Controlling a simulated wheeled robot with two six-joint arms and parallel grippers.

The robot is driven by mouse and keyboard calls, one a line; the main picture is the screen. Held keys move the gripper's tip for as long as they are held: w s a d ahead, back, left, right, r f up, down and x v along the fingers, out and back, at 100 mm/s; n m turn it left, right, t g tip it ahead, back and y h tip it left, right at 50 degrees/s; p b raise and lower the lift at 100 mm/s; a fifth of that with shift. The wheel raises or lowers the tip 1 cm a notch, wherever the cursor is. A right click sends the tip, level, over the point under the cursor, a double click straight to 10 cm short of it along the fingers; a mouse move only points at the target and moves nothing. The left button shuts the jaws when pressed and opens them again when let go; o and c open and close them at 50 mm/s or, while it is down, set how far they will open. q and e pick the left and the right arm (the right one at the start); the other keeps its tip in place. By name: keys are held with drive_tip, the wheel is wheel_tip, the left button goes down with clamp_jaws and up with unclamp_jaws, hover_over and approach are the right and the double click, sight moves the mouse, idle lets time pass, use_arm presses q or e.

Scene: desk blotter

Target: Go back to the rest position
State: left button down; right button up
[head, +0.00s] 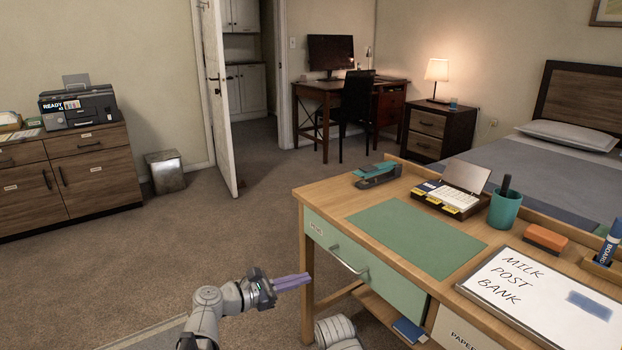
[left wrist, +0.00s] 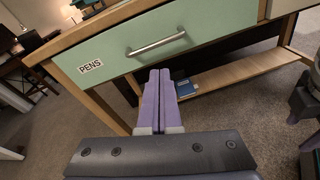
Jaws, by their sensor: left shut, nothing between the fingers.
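My left gripper (head: 292,282) has purple fingers pressed together with nothing between them. It is in front of the desk's left leg, below the green drawer (head: 370,270) marked PENS. In the left wrist view the shut fingers (left wrist: 158,100) point toward the space under that drawer (left wrist: 150,45). The drawer is shut and its metal handle (left wrist: 155,45) is clear of the fingers. Part of another of my arm links shows at the bottom of the head view.
The desk holds a green blotter (head: 418,237), a teal stapler (head: 377,174), a pen cup (head: 504,209), an orange eraser (head: 545,239) and a whiteboard (head: 545,300). A blue book (head: 409,331) lies on the low shelf. Carpet (head: 180,250) left of the desk is free.

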use_arm(q)
drive_tip(key=s+a+f+m+g+y, duration=0.2)
drive_tip(key=s+f+m+g+y, duration=0.15)
drive_tip(key=f+m, duration=0.35)
drive_tip(key=s+a+f+m+g+y, duration=0.1)
drive_tip(key=s+f+m+g+y, duration=0.2)
drive_tip(key=f+m, duration=0.35)
drive_tip(key=s+a+f+m+g+y, duration=0.2)
drive_tip(key=s+a+f+m+y, duration=0.3)
drive_tip(key=s+a+m+y, duration=0.3)
drive_tip(key=s+d+r+m+p, duration=0.2)
drive_tip(key=s+d+m, duration=0.2)
drive_tip(key=d, duration=0.5)
wheel_tip(320, 180, up, 38)
drive_tip(key=p, duration=3.8)
drive_tip(key=shift+a+g, duration=0.1)
drive_tip(key=shift+g, duration=0.15)
